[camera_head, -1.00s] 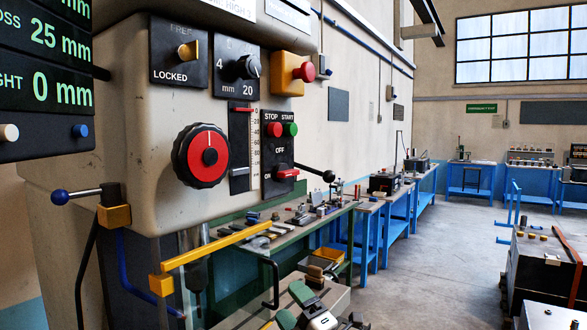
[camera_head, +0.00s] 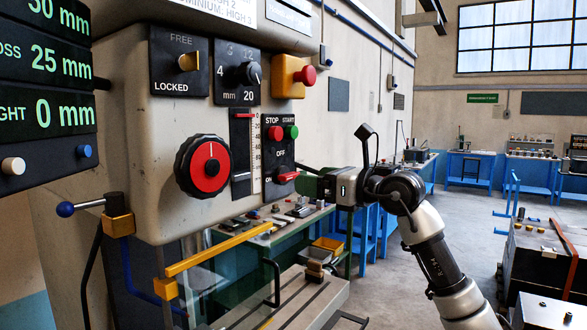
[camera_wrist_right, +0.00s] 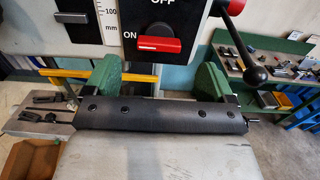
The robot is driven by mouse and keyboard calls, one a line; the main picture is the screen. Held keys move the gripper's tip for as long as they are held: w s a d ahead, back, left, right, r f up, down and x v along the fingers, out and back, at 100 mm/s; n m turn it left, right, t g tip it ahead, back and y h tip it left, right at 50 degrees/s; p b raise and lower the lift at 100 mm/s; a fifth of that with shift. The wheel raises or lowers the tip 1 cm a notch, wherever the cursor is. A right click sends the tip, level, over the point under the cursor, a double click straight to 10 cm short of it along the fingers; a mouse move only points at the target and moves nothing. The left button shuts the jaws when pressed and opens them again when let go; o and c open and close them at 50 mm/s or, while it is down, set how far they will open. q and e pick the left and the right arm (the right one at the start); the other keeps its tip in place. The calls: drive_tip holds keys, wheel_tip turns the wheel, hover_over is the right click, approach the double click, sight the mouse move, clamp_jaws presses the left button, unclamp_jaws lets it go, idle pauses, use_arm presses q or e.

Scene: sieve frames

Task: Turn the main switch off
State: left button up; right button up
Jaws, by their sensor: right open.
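The main switch (camera_head: 287,177) is a red handle on a black panel, below the red STOP and green START buttons. It lies level, with ON at its left and OFF above. It shows near the top middle of the right wrist view (camera_wrist_right: 160,44). My right gripper (camera_head: 308,185) is just right of the switch in the head view, its green fingers pointing at the machine. In the right wrist view, the two fingers (camera_wrist_right: 158,78) stand wide apart with nothing between them, and the switch handle shows beyond and above the gap. My left gripper is not in view.
A black ball-ended lever (camera_wrist_right: 257,75) sticks out right of the switch. A yellow bar (camera_head: 217,248) runs below the panel. The red dial (camera_head: 203,166) and yellow emergency-stop box (camera_head: 290,77) are on the same machine. A green bench (camera_wrist_right: 283,70) with tools stands behind.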

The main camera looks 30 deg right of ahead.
sight(294, 174)
drive_tip(key=p+x, duration=0.2)
drive_tip(key=x, duration=0.4)
drive_tip(key=shift+s, duration=0.1)
drive_tip(key=c, duration=0.9)
